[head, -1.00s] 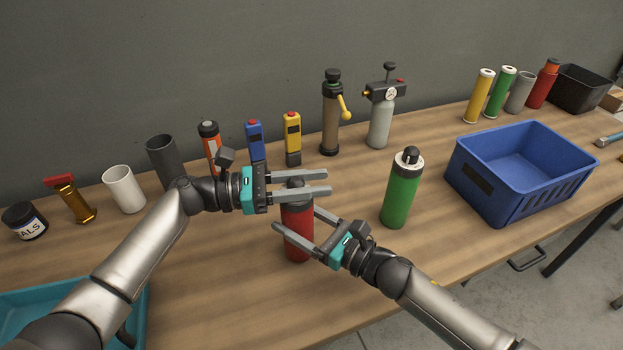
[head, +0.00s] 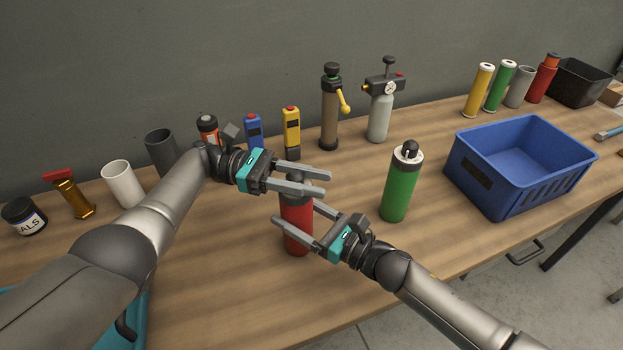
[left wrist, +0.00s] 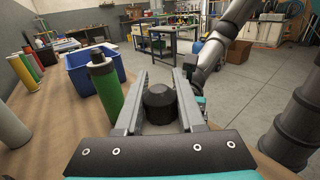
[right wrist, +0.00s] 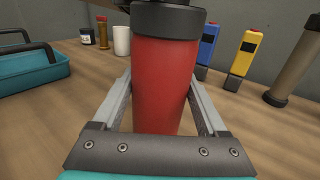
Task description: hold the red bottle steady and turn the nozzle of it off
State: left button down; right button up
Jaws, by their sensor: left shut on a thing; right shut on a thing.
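The red bottle (head: 296,241) stands upright on the table, and it fills the middle of the right wrist view (right wrist: 165,85). My right gripper (head: 298,213) is shut on its body, one finger on each side. My left gripper (head: 328,184) is shut on the dark nozzle at the bottle's top. In the left wrist view the black nozzle (left wrist: 160,100) sits between the two fingers. In the head view the left fingers hide most of the nozzle. I cannot tell its setting.
A green bottle (head: 402,182) stands to the right, with a blue crate (head: 485,185) beyond it. A yellow device (head: 291,128), a blue device and several cylinders line the back. A teal tray (right wrist: 28,72) is at the left.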

pick_arm(q)
jog(key=shift+a+f, duration=0.1)
jog(key=shift+f, duration=0.05)
dwell(0.5)
jog(key=c, duration=0.5)
grip_release()
jog(key=shift+s, duration=0.1)
jog(key=shift+g, duration=0.3)
jog(key=shift+r, duration=0.25)
notch_tip(320, 180, up, 10)
jog(key=shift+f, duration=0.15)
